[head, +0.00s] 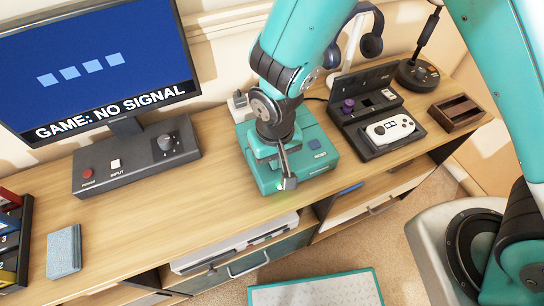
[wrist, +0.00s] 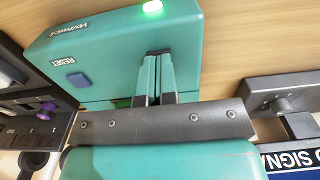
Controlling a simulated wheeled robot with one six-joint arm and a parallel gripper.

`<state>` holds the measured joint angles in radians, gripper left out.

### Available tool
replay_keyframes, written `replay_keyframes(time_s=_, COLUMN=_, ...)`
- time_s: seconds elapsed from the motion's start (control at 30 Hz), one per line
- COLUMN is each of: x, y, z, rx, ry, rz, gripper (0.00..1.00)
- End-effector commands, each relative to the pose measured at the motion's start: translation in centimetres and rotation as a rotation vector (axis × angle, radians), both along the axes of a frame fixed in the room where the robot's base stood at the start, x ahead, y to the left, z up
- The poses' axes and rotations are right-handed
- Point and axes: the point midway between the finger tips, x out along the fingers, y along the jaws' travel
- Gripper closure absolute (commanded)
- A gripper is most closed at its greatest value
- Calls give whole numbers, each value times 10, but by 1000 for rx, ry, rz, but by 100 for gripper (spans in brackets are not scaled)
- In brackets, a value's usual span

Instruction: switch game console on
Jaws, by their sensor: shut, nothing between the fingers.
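The game console is a teal box (head: 318,168) on the wooden desk, below my arm. The wrist view shows its top (wrist: 115,45) with a blue button (wrist: 78,80) beside the word RESET. A bright green lit part (wrist: 152,6) shows at the console's edge; a faint green glow is at its front edge in the head view. My gripper (head: 289,183) is shut and empty over the front part of the console. In the wrist view its fingers (wrist: 157,54) lie together, pointing towards the lit part. I cannot tell whether the tips touch the console.
The monitor (head: 95,60) reads "GAME: NO SIGNAL". Its base (head: 135,160) has a red POWER button, a white INPUT button and a knob.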

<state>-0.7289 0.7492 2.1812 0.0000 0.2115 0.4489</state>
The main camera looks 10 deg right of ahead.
Motion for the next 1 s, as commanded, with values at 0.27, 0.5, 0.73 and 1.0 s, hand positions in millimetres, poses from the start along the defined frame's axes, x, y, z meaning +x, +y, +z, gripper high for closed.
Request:
replay_keyframes(time_s=0.27, x=0, y=0, z=28, rx=0, ry=-1, rz=0, gripper=100)
replay_keyframes(time_s=0.5, x=0, y=0, z=48, rx=0, ry=0, rz=0, gripper=100)
replay_keyframes(time_s=0.73, x=0, y=0, z=66, rx=0, ry=0, rz=0, gripper=100)
replay_keyframes(time_s=1.0, x=0, y=0, z=67, rx=0, ry=0, rz=0, gripper=100)
